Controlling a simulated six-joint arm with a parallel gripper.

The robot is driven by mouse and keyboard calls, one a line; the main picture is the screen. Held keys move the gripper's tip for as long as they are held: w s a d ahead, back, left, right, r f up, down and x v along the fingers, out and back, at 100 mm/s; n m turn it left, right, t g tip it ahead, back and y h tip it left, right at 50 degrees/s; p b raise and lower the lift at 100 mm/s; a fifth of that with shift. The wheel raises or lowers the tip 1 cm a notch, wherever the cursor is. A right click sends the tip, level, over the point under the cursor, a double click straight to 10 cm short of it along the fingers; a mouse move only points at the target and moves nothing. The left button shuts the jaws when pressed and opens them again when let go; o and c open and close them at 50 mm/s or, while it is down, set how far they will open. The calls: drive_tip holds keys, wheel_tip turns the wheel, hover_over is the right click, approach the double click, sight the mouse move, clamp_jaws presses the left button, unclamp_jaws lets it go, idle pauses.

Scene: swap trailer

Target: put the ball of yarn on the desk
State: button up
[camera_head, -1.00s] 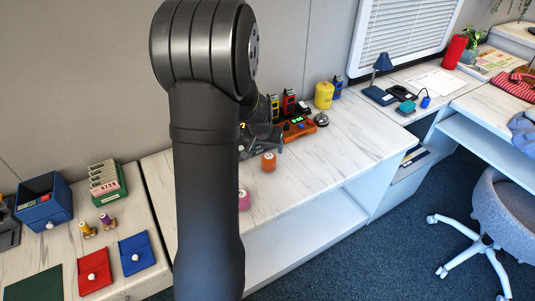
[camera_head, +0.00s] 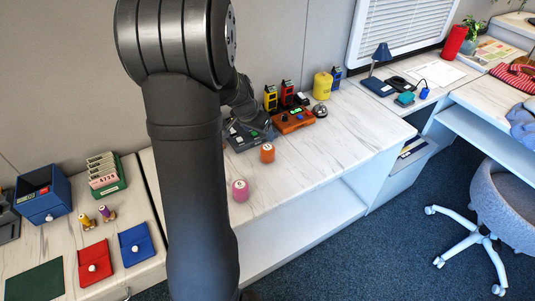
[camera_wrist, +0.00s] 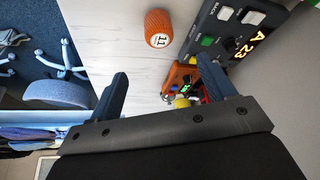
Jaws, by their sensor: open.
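No thing shows clearly as a ball of yarn. A rounded pink item (camera_head: 240,190) with a pale label stands at the bench's front edge. An orange item (camera_head: 267,153) stands behind it and to the right; in the wrist view this orange item (camera_wrist: 158,28) looks ridged and has a white label. The white desk (camera_head: 480,102) by the chair is at the far right. My gripper (camera_wrist: 162,69) is open with nothing between its fingers; the orange item lies beyond the fingertips, apart from them. In the head view my arm mostly hides the gripper.
A grey panel (camera_wrist: 228,28) with buttons and a lit display is close to the right finger. An orange control box (camera_head: 293,121), a yellow canister (camera_head: 322,86) and a blue lamp (camera_head: 379,55) stand farther back. A grey chair (camera_head: 500,205) stands before the desk.

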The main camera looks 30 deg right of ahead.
sight(268, 152)
drive_tip(key=x, duration=1.6)
drive_tip(key=shift+d+f, duration=0.2)
drive_tip(key=shift+f, duration=0.15)
drive_tip(key=c, duration=1.2)
drive_tip(key=shift+o, duration=0.2)
drive_tip(key=shift+r, duration=0.1)
